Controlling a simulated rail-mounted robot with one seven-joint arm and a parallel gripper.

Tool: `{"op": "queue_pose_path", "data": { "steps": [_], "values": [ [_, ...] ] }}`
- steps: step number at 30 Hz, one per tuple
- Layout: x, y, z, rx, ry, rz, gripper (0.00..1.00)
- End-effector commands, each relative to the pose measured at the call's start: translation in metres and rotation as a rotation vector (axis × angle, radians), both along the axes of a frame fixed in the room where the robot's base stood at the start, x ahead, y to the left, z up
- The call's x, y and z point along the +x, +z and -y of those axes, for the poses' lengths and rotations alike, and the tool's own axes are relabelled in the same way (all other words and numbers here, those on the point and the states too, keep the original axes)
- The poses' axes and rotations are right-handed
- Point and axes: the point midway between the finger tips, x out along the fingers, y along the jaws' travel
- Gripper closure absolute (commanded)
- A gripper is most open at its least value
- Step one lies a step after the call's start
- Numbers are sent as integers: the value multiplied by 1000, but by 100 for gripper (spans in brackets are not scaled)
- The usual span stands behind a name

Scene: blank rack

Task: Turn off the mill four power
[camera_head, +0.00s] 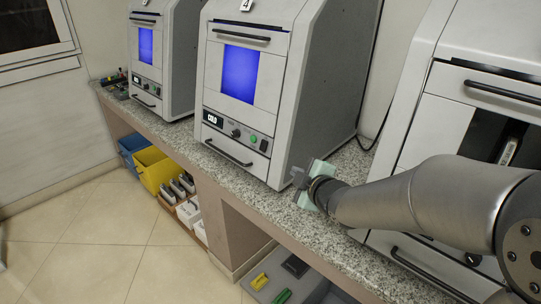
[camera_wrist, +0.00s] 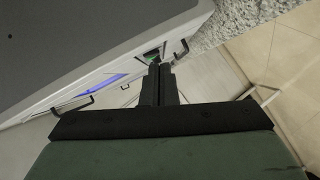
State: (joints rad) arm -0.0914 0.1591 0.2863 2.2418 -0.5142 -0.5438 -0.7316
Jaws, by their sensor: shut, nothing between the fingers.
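Mill four (camera_head: 290,95) is the grey machine with a "4" tag in the middle of the head view. Its blue window is lit, and its small display (camera_head: 214,120) appears to read "COLD". A knob, a green-lit button (camera_head: 253,138) and a dark round control (camera_head: 264,145) sit right of the display. My gripper (camera_head: 299,178) is at the machine's lower right front corner, apart from the controls. In the wrist view my gripper's fingers (camera_wrist: 160,70) are together and empty. A green light (camera_wrist: 152,56) on the machine's front shows just beyond their tips, partly hidden by them.
A similar machine (camera_head: 182,55) stands to the left, and another (camera_head: 420,120) to the right behind my arm. All stand on a speckled counter (camera_head: 345,165). Handles (camera_head: 228,153) stick out from the fronts. Blue and yellow bins (camera_head: 155,170) sit below; the floor in front is clear.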

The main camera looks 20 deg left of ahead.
Motion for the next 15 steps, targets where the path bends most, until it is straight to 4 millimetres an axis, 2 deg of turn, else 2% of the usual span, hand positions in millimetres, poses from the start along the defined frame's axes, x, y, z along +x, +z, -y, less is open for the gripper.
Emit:
{"op": "queue_pose_path", "data": {
  "steps": [1,3,6,9,15],
  "values": [
    [1,-4,-18,13,65,61,100],
    [-1,0,-37,30,136,136,100],
    [-3,6,-53,50,198,208,100],
    [-5,9,-60,60,226,240,100],
    [-6,10,-60,62,229,246,100]
  ]
}}
